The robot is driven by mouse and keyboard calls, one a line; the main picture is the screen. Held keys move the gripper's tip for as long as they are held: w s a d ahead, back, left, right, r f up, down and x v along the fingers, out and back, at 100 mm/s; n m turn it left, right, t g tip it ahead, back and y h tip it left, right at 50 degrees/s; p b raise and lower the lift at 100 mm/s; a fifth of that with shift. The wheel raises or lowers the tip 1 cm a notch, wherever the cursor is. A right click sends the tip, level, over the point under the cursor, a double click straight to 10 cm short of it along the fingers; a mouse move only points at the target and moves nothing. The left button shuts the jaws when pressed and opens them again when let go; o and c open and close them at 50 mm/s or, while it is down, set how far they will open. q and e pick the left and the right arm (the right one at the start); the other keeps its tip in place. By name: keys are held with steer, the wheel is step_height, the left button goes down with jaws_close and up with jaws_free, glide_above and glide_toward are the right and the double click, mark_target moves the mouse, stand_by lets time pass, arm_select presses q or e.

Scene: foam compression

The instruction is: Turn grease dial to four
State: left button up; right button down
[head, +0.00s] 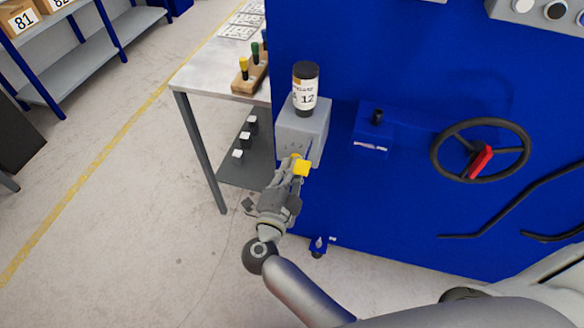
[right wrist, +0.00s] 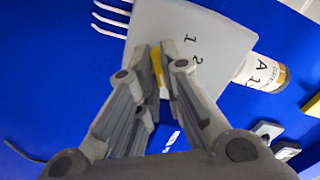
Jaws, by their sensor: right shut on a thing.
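The grease dial is a yellow knob (head: 302,168) on the front of a grey box (head: 308,128) fixed to the blue machine. The box carries printed numbers; a 1 and a 2 can be read in the right wrist view. My right gripper (head: 293,168) is at the dial, its fingers closed on the yellow part, which also shows between them in the right wrist view (right wrist: 157,68). The fingers hide much of the dial, so I cannot tell which number it points to. My left gripper is not in view.
A blue block with a black knob (head: 376,117) and a black handwheel (head: 480,122) with a red part are to the right.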

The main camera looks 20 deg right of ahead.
steer(key=c, duration=1.6)
jaws_free()
steer(key=shift+o, duration=0.2)
